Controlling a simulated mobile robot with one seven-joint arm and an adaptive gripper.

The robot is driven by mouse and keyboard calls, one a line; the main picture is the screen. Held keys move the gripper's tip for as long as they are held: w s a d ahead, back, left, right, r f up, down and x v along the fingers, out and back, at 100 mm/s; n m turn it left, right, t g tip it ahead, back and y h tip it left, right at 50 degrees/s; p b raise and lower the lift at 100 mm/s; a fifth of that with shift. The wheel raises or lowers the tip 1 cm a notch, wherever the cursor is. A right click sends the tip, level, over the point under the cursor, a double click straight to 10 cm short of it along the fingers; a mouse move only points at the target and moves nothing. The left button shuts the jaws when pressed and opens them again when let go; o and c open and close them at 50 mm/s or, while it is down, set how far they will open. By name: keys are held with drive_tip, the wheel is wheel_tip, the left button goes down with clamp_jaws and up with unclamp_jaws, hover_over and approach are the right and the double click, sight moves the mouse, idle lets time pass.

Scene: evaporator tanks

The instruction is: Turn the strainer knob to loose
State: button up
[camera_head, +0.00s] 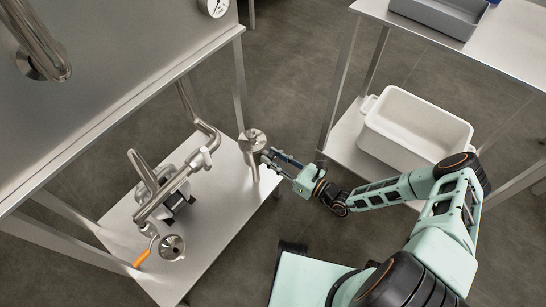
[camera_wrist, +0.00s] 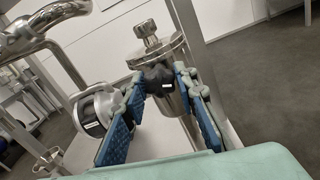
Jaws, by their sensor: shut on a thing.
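The strainer (camera_head: 252,141) is a shiny metal cylinder at the right edge of the low steel table. In the wrist view the strainer (camera_wrist: 174,52) stands upright just ahead, with a ridged metal knob (camera_wrist: 146,30) on its lid. A black knob (camera_wrist: 158,77) with a small white mark sits on its near side. My gripper (camera_head: 267,157) reaches it from the right. In the wrist view my gripper (camera_wrist: 160,82) has its blue-padded fingers on both sides of the black knob, shut on it. The lid knob is clear of the fingers.
A pump with bent pipes (camera_head: 176,190) stands left of the strainer; its rounded grey housing (camera_wrist: 94,112) is close to my left finger. An orange-handled valve lever (camera_head: 143,256) is at the table's front. A white bin (camera_head: 415,127) sits on a shelf to the right.

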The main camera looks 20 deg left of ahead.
drive_tip(key=o, duration=1.2)
drive_tip(key=shift+c, duration=0.2)
drive_tip(key=shift+d, duration=0.1)
drive_tip(key=v, duration=1.2)
